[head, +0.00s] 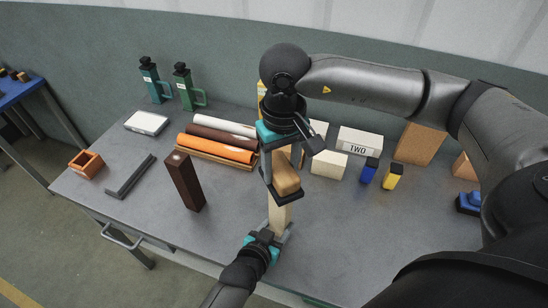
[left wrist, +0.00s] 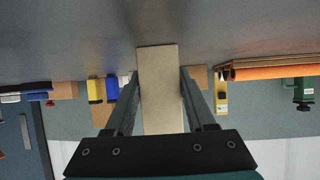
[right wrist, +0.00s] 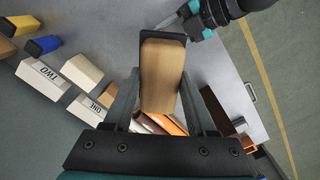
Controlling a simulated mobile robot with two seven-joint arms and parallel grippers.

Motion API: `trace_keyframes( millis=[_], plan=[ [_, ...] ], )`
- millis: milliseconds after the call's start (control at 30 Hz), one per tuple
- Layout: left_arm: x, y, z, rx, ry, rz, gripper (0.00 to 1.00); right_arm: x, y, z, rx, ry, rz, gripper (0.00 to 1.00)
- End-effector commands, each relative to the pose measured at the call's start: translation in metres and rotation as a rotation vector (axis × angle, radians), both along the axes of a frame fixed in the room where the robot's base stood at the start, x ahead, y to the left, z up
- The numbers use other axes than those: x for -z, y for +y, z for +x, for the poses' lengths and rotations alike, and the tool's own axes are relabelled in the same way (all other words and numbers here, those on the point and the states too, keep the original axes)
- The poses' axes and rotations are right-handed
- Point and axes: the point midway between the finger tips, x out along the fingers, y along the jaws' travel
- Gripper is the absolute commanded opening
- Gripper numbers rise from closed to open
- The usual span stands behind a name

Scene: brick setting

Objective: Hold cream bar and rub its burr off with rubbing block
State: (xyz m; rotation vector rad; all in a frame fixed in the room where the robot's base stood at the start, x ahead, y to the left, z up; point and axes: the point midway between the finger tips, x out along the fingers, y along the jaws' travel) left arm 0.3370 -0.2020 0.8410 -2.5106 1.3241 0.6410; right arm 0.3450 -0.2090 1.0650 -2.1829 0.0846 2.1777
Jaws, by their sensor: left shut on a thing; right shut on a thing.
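The cream bar (head: 279,216) stands upright above the grey table, and my left gripper (head: 268,236) is shut on its lower part. The bar also fills the middle of the left wrist view (left wrist: 159,88), between the fingers. The rubbing block (head: 287,177), tan wood with a dark face, is in my right gripper (head: 272,168), which is shut on it. The block also shows between the fingers in the right wrist view (right wrist: 162,75). In the head view the block is at the bar's upper end and hides it. I cannot tell whether they touch. No burr is visible.
A dark brown upright block (head: 185,182), a grey angle piece (head: 130,177) and an orange open box (head: 87,165) stand left. Orange and brown rolls (head: 217,147) lie behind. White blocks (head: 328,163) and blue and yellow pieces (head: 393,177) stand right. The front right table is clear.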

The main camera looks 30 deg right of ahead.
Motion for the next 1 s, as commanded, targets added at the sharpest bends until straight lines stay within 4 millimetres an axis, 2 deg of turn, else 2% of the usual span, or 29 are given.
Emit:
trace_keyframes(
  millis=[233, 667, 767, 833, 1000],
  plan=[
    [0.001, 0.001, 0.0, 0.0, 0.001, 0.001, 0.24, 0.001, -0.014, -0.021, 0.002, 0.005, -0.005, 0.0],
    [0.0, 0.0, 0.0, 0.0, 0.0, 0.001, 0.24, 0.0, 0.011, 0.014, 0.0, 0.002, 0.001, 0.0],
    [0.0, 0.0, 0.0, 0.0, 0.0, 0.001, 0.24, -0.007, 0.01, 0.016, 0.001, -0.002, 0.001, 0.0],
    [0.0, 0.0, 0.0, 0.0, 0.0, 0.001, 0.24, -0.025, 0.01, 0.015, 0.0, -0.004, 0.0, 0.0],
    [0.0, 0.0, 0.0, 0.0, 0.001, 0.001, 0.24, -0.038, 0.01, 0.015, 0.001, -0.001, -0.001, 0.0]
  ],
)
